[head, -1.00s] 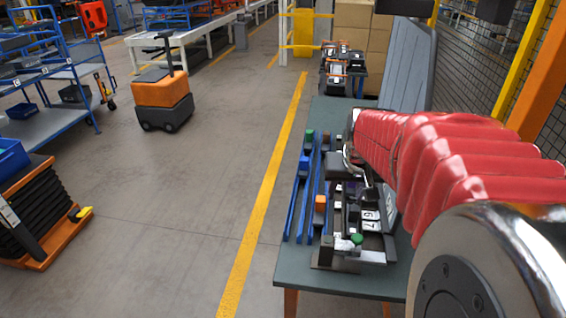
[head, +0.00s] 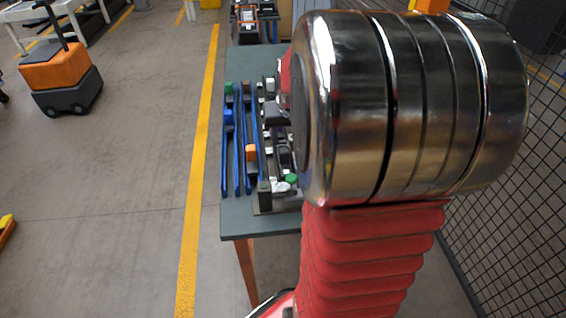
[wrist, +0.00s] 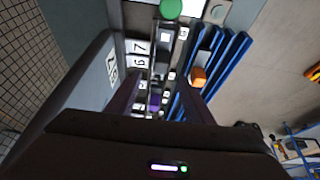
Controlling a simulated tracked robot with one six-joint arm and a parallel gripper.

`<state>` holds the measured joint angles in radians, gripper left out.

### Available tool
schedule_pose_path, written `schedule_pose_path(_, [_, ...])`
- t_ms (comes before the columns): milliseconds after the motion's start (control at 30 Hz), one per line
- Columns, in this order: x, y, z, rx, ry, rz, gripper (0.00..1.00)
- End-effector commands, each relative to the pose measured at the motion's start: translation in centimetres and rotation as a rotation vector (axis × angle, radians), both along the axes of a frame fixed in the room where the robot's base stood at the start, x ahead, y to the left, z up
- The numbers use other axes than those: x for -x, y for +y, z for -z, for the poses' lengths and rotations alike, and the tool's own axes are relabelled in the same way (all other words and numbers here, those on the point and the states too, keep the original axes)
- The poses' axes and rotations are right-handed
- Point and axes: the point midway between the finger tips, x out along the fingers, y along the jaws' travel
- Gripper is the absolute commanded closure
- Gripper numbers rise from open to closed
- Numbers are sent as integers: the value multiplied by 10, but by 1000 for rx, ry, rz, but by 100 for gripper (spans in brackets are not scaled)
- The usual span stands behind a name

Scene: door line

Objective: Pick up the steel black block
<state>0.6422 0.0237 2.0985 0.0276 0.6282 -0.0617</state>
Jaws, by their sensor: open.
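A dark block-like piece (head: 276,113) stands among the fixtures on the table in the head view, left of my arm's chrome joint. I cannot tell for sure that it is the steel black block. My gripper (wrist: 162,98) is open above the fixtures in the wrist view, with nothing visibly held. In the head view my arm hides the gripper and the right part of the table.
A mesh fence (head: 480,235) runs along the right.

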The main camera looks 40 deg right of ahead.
Motion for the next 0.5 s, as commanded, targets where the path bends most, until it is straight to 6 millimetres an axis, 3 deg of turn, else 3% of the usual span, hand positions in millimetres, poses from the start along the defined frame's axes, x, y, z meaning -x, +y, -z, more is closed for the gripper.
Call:
schedule_pose_path(300, [-13, -9, 39, -1, 2, 0, 53])
schedule_pose_path(500, [-16, -11, 46, 0, 0, 0, 53])
